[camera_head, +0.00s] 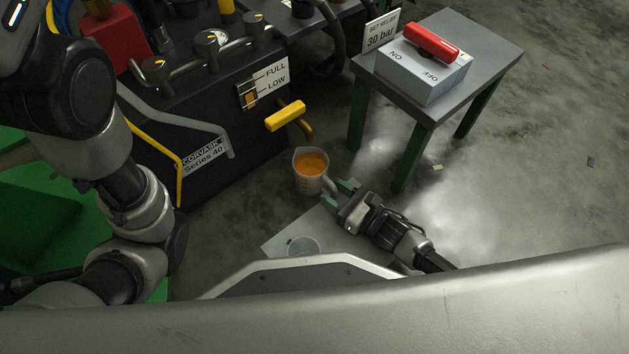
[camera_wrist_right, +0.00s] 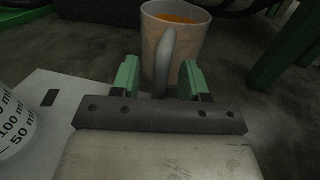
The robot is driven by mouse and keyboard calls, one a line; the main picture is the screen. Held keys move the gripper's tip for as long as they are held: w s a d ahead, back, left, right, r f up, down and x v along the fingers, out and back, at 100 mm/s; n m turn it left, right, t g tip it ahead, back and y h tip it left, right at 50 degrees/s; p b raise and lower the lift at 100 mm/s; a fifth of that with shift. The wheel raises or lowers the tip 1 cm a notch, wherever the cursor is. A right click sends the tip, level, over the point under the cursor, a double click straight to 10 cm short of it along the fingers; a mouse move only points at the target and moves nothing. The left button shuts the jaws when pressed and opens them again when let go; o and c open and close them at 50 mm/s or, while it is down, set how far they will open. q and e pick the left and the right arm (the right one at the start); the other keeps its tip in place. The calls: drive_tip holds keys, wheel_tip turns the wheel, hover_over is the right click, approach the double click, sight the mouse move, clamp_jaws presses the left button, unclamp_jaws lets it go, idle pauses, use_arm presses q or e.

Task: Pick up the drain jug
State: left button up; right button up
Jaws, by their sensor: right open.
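The drain jug (camera_head: 309,175) stands upright on the floor below the yellow drain handle, holding orange liquid. Its grey handle points toward my right gripper. My right gripper (camera_head: 341,194) is low beside the jug with green-tipped fingers. In the right wrist view the gripper (camera_wrist_right: 160,85) is open, with one finger on each side of the jug's handle (camera_wrist_right: 165,62). The jug's body (camera_wrist_right: 188,48) is just beyond the fingertips there. I cannot tell whether a finger touches the handle. My left arm is at the left of the head view, but its gripper is out of view.
A clear graduated beaker (camera_head: 303,246) stands on a pale sheet (camera_head: 330,238) near my base. The black Corvask machine (camera_head: 215,130), with its yellow-handled valve (camera_head: 286,116), stands behind the jug. A green-legged table (camera_head: 490,48) with a switch box (camera_head: 420,72) is to the right.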

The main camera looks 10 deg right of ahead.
drive_tip(key=shift+w+a, duration=0.1)
clamp_jaws()
drive_tip(key=shift+r, duration=0.15)
idle(0.4)
